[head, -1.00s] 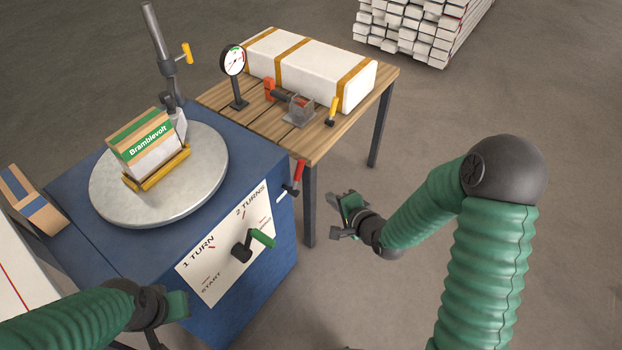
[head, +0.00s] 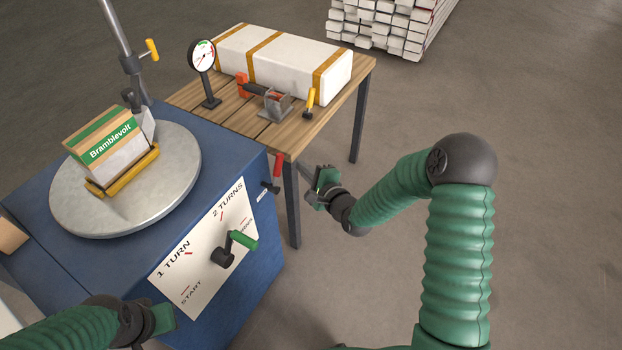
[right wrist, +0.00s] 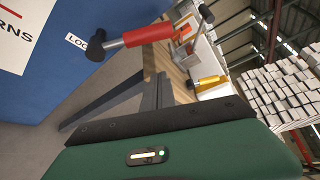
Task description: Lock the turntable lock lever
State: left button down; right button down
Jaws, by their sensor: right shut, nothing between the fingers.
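The lock lever (head: 278,166) has a red handle on a black pivot, on the right side of the blue turntable cabinet (head: 70,245). Its handle points up in the head view. In the right wrist view the red handle (right wrist: 148,36) lies near the top, beside a white label partly reading "LOC". My right gripper (head: 316,188) is shut and empty, just right of the lever and apart from it. My left gripper (head: 152,325) is low at the left, in front of the cabinet; its fingers do not show clearly. The round turntable (head: 180,190) carries a Bramblevolt box (head: 108,145).
A green-handled crank (head: 242,240) sits on the white dial panel (head: 195,285). A wooden table (head: 330,105) stands behind the lever, its near leg (head: 292,205) close to my right gripper. It holds a gauge (head: 202,58), a clamp and a white strapped package (head: 290,62). Floor at right is clear.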

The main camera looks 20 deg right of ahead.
aim_at(277, 172)
jog(key=a, duration=0.1)
jog(key=w+a+b, duration=0.1)
jog(key=a+r, duration=0.1)
jog(key=a, duration=0.1)
jog(key=shift+w, duration=0.2)
